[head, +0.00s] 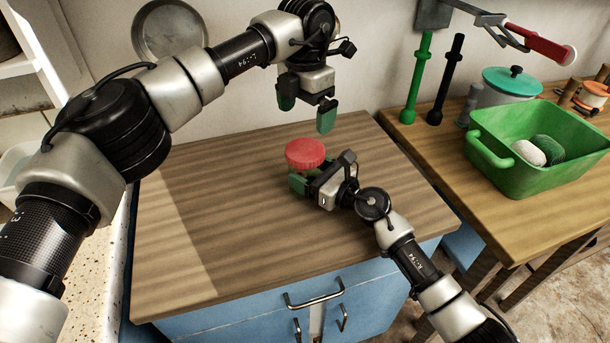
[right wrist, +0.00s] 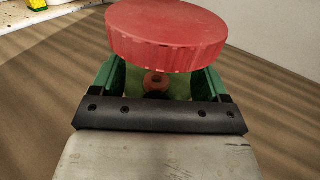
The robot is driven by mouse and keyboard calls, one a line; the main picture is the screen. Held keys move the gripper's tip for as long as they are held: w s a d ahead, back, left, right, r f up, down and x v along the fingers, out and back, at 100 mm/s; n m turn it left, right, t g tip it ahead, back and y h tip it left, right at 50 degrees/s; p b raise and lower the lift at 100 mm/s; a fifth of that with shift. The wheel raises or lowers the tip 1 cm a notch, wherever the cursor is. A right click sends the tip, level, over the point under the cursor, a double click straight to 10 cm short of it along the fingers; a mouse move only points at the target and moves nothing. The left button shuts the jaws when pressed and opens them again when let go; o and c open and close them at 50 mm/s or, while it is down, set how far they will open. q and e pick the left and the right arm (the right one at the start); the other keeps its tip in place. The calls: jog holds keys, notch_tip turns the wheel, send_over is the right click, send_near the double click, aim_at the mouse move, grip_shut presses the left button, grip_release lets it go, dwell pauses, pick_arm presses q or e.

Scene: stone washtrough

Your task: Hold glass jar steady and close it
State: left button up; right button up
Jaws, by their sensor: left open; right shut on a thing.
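The glass jar (right wrist: 180,88) stands on the wooden countertop, mostly hidden by my right gripper and the lid. A small brown thing shows through it in the right wrist view. The red lid (head: 305,152) is over the jar's mouth and also fills the top of the right wrist view (right wrist: 168,36), where it looks slightly tilted. I cannot tell whether it is seated. My right gripper (head: 303,182) is shut on the jar, its green fingers on either side below the lid. My left gripper (head: 306,108) is open and empty, above the lid and apart from it.
The wooden countertop (head: 220,220) around the jar is clear. On the table at right are a green basin (head: 490,163) with two rounded things in it, a pot with a teal lid (head: 512,80), and green (head: 418,80) and black (head: 447,80) upright tools near the wall.

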aim_at(305, 149)
pick_arm(q)
jog(key=n, duration=0.8)
jog(key=shift+n, duration=0.3)
jog(key=n, duration=2.2)
jog(key=shift+f, duration=0.1)
jog(key=shift+f, duration=3.95)
